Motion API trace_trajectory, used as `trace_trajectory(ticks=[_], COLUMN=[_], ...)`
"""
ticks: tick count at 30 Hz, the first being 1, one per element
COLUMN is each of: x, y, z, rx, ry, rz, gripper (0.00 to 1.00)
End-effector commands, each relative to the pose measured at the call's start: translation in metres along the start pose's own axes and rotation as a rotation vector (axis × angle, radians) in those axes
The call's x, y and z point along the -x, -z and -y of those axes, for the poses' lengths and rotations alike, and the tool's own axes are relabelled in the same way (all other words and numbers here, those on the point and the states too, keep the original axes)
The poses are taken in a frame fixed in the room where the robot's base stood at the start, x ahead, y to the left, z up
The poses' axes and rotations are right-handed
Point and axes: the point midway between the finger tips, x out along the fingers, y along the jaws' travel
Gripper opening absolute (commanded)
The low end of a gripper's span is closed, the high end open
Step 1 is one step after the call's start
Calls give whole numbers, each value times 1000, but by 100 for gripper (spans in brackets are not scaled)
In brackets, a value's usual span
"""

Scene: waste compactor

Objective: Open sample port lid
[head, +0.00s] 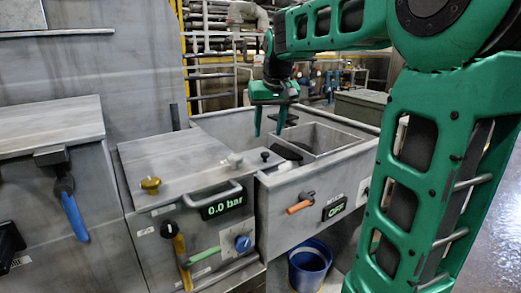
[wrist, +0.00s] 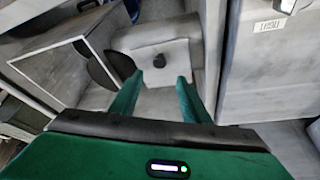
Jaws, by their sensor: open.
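My gripper (head: 269,134) is open and empty, its green fingers pointing down over the grey metal trough. In the wrist view, the gripper (wrist: 159,78) has its fingertips spread on either side of a small black knob (wrist: 159,61). The knob stands on a pale grey lid-like block (wrist: 178,52), which looks closed; I take this to be the sample port lid. The fingertips appear short of the knob, and I see no contact. The lid is hard to make out in the head view, partly behind the trough wall and my gripper.
A square metal basin (head: 335,138) is beside the gripper, with a dark round opening near it. A closed box with a handle (head: 212,195) and a 0.0 bar display stands at front left. An orange-handled valve (head: 300,205) and OFF display are on the trough front; a blue bucket (head: 310,262) is below.

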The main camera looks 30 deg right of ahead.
Motion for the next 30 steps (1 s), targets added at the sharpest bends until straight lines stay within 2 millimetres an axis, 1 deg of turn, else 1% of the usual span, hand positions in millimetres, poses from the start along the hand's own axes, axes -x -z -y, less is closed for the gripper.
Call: trace_trajectory(ticks=[1, 9, 15, 21, 29, 30], x=[-8, -56, -83, -94, -95, -95], y=[-1, -2, -2, -2, -2, -2], z=[0, -1, -1, -1, 0, 0], rx=[0, -1, 0, 0, 0, 0], ry=[-1, -1, -1, 0, 0, 0], rz=[4, 5, 4, 2, 2, 2], gripper=[43, 43, 43, 43, 43, 38])
